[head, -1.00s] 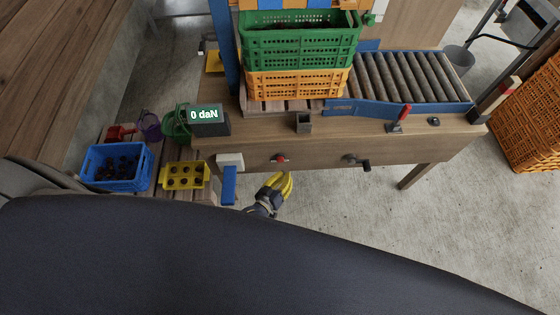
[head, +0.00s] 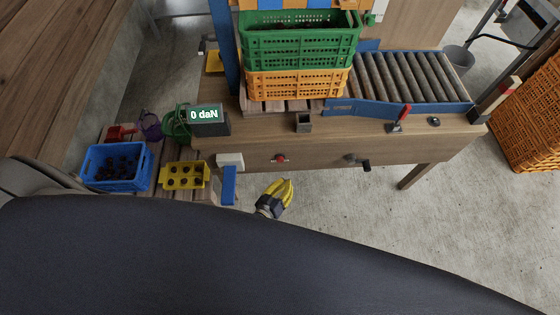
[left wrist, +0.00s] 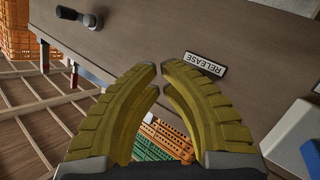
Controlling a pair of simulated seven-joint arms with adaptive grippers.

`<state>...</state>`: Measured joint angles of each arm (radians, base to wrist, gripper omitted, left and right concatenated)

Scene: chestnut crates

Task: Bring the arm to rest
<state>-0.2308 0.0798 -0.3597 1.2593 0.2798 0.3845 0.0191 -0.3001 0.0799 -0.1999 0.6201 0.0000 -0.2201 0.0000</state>
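My left gripper (head: 284,183) has yellow ribbed fingers and hangs in front of the wooden bench (head: 320,145), clear of its front edge. In the left wrist view its two curved fingers (left wrist: 160,70) bow together so that their tips almost meet, with nothing held between them. The bench front, with a RELEASE label (left wrist: 205,64), lies beyond the tips in that view. My right gripper is in neither view. My own dark body hides the lower part of the head view.
Green crates (head: 300,40) and an orange crate (head: 297,84) are stacked on the bench beside a roller conveyor (head: 410,77). A display (head: 206,115) reads 0 daN. A blue crate (head: 117,184) and a yellow holder (head: 183,183) stand left. Open floor lies to the gripper's right.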

